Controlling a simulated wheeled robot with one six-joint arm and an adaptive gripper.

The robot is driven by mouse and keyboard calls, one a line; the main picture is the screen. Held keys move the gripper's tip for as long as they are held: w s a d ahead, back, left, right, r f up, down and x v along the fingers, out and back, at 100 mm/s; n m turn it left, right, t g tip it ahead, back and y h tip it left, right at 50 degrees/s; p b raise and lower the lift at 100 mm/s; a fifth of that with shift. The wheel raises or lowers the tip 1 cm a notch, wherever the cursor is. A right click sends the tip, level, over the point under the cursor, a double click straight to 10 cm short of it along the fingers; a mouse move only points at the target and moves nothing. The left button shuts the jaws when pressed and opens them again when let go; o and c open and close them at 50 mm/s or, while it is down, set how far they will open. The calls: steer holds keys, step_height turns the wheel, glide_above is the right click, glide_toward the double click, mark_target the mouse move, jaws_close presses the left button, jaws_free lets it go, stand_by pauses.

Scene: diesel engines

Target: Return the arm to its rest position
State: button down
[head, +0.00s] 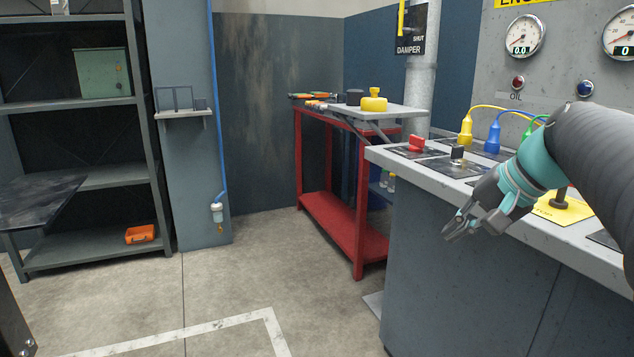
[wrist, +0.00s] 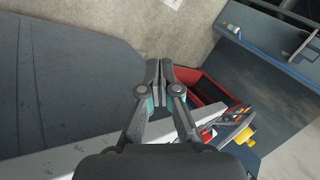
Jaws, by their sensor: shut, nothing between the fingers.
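My gripper (head: 459,228) shows at the right of the head view, at the end of my arm, which reaches in from the right edge. It hangs in front of the edge of the grey control console (head: 470,250), pointing down and left. In the wrist view my gripper (wrist: 159,66) has its two fingers together, with nothing between them. The console's side (wrist: 70,80) fills the left of the wrist view. From these views I cannot tell whether the fingers touch the console; they appear apart from it.
On the console are a red switch (head: 416,142), a black knob (head: 457,153) and yellow (head: 466,128) and blue (head: 493,136) plugs with cables. A red cart (head: 345,235) stands behind it. A shelf (head: 90,178) is at left. The floor (head: 235,285) in between is clear.

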steer(key=s+a+f+n+h, duration=0.2)
steer(key=s+a+f+n, duration=0.1)
steer(key=s+f, duration=0.5)
steer(key=s+a+f+n+h, duration=0.2)
steer(key=s+a+f+n, duration=0.1)
steer(key=s+f, duration=0.6)
steer(key=shift+s+a+f+n+h, duration=0.2)
steer(key=shift+s+a+n+h, duration=0.15)
steer(key=shift+a, duration=0.2)
